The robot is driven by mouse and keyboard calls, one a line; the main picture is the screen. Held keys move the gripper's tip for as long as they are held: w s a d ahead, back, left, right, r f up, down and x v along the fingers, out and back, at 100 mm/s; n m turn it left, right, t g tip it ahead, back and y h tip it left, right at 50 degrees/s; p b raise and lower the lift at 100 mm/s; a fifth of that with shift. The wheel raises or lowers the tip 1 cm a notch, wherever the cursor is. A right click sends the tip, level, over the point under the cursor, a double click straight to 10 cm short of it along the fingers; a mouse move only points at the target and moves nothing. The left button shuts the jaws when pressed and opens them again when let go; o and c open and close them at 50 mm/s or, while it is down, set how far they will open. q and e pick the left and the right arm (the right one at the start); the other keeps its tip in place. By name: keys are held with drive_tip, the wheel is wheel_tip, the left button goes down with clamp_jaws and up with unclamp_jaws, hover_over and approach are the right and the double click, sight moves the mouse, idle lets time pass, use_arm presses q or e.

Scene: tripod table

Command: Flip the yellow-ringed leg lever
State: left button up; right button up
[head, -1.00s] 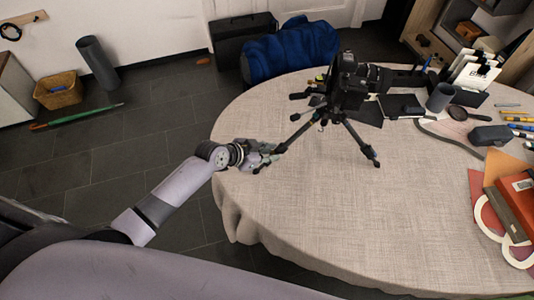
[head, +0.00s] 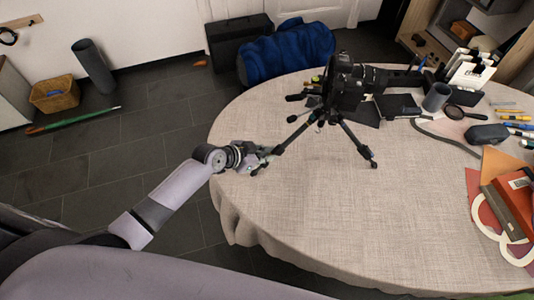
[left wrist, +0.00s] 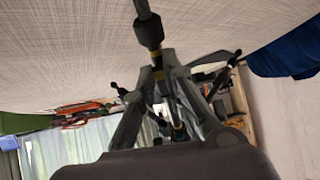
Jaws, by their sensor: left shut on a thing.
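A black tripod (head: 322,114) stands with spread legs on the round cloth-covered table, with a black camera (head: 347,92) on top. My left gripper (head: 266,155) is at the end of the tripod's left front leg, near the table's left edge. In the left wrist view this leg (left wrist: 148,32) comes down from the top, with a yellow ring (left wrist: 157,57) by a dark joint. My left fingertips (left wrist: 162,66) are closed together at the ring. The lever there is small and partly hidden between the fingers. My right gripper is out of view.
The table (head: 290,205) is clear at the front. A grey cup (head: 436,97), a magnifier (head: 455,111), pens and red books (head: 505,205) lie to the right. A blue bag (head: 288,55) is on the floor behind.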

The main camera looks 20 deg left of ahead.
use_arm(q)
drive_tip(key=shift+r, duration=0.25)
drive_tip(key=shift+s+a+r+p, duration=0.1)
drive_tip(key=shift+a+r+p, duration=0.05)
drive_tip(key=shift+r+p, duration=0.15)
drive_tip(key=shift+r, duration=0.1)
drive_tip(key=shift+s+r+p, duration=0.1)
drive_tip(key=shift+r+p, duration=0.3)
drive_tip(key=shift+p, duration=0.05)
drive_tip(key=shift+r, duration=0.1)
idle(0.3)
